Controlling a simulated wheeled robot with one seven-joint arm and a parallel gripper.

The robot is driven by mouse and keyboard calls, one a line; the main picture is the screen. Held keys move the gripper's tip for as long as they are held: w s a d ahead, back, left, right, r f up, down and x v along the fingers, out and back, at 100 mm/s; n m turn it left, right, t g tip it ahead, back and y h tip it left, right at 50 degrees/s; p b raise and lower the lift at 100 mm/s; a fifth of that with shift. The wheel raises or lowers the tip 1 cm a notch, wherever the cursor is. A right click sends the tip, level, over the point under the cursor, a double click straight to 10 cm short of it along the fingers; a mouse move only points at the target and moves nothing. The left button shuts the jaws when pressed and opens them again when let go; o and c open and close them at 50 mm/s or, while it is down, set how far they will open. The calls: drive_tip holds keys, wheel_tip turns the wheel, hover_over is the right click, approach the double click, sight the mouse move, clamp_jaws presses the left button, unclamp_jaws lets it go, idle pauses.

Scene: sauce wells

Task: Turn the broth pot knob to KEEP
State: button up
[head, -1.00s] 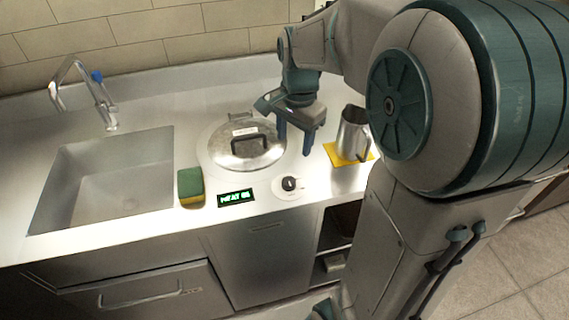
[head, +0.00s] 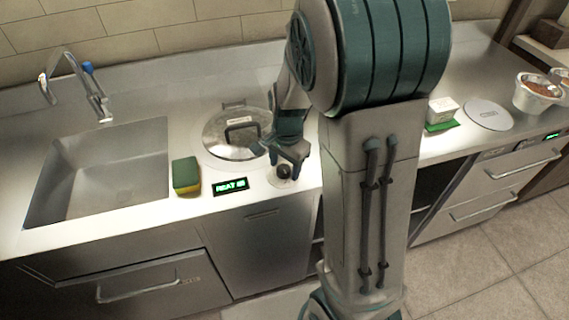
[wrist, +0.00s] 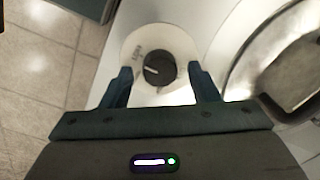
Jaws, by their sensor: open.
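The broth pot knob (wrist: 158,69) is a black round dial with a white pointer line, set on a pale round plate (wrist: 137,47). In the wrist view it lies between and just beyond my two open fingers, with gaps on both sides. In the head view my gripper (head: 284,172) is over the knob, which is mostly hidden. The fingers show in the wrist view (wrist: 160,82) as well. The lidded broth pot (head: 225,150) sits behind the knob. The plate's lettering is unreadable.
A green and yellow sponge (head: 186,176) stands left of the display, near the sink (head: 110,170). My arm hides the counter between.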

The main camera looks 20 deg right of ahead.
drive_tip(key=shift+c, duration=0.3)
drive_tip(key=c, duration=0.9)
